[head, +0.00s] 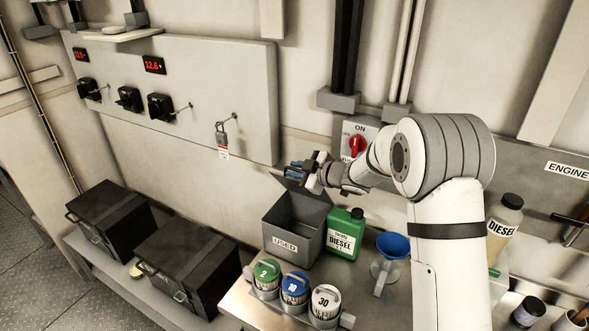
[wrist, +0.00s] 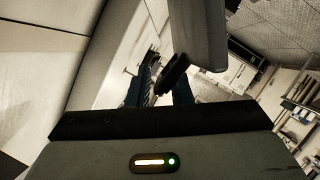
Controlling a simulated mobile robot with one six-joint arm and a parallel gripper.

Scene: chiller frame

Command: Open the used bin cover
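The used bin (head: 286,245) is a grey box labelled USED, standing on the metal bench against the wall. Its top is uncovered and its dark inside shows. Its grey cover (head: 293,183) is tilted up at the back of the bin, partly hidden by my gripper (head: 296,170). In the wrist view, a dark handle (wrist: 172,76) on the grey cover (wrist: 200,35) lies at the fingers (wrist: 163,92). The fingers look apart, but I cannot tell whether they grip the handle.
A green diesel can (head: 344,236) stands right beside the bin, with a blue funnel (head: 393,246) further right. Several capped containers (head: 296,288) stand in front. Black cases (head: 186,262) sit left. A padlock (head: 222,138) hangs from the wall panel, left of my gripper.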

